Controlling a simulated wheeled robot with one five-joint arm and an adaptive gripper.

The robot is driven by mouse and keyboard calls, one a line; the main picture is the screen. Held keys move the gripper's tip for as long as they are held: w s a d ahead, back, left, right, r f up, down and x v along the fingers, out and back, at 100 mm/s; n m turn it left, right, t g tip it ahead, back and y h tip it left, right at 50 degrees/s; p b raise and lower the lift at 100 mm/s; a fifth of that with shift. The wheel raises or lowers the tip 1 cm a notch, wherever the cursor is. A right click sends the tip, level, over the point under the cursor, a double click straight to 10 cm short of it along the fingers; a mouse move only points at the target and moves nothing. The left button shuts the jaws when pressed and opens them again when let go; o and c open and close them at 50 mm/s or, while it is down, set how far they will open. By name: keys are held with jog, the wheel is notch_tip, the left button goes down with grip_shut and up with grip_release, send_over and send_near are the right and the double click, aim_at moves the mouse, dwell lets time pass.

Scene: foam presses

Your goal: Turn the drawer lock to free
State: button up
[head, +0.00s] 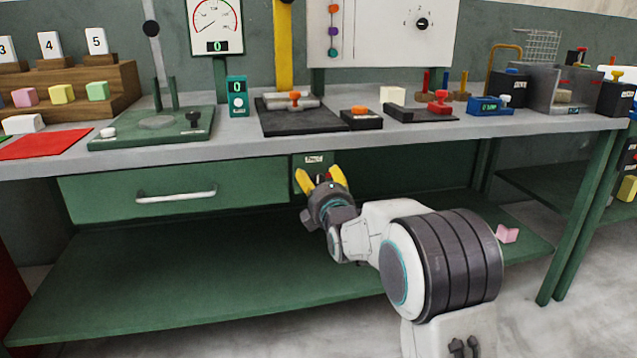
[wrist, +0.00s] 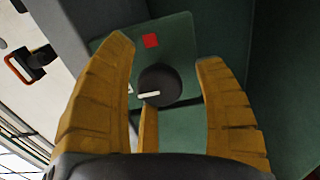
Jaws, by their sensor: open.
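The drawer lock is a dark round knob (wrist: 162,82) with a white pointer bar, on a green panel (wrist: 178,38) in the wrist view. The pointer lies toward the picture's left. A red square mark (wrist: 151,40) is above the knob, apart from the pointer. In the head view the lock panel (head: 299,160) shows a small white label under the bench top, right of the closed green drawer (head: 110,195). My gripper (head: 322,178) is in front of this panel and hides the knob there. Its yellow fingers (wrist: 166,55) are open on both sides of the knob; I cannot tell whether they touch it.
The grey bench top (head: 230,138) overhangs the panel and carries presses and small boxes. The drawer handle (head: 176,194) sticks out to the left. A green lower shelf (head: 190,270) has a pink block (head: 507,233) at its right. The space below the drawer is clear.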

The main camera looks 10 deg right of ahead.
jog(key=shift+a, duration=0.1)
jog(key=s, duration=1.2)
dwell(0.4)
jog(key=s+r+m+g+p, duration=0.7)
jog(key=s+r+p, duration=0.7)
jog(key=p, duration=0.7)
jog(key=s+r+m+g+p, duration=0.7)
jog(key=s+r+m+p, duration=0.4)
jog(key=s+p, duration=0.8)
jog(key=shift+r+g+p, duration=0.3)
jog(key=shift+r+p, duration=0.85)
jog(key=shift+r, duration=0.4)
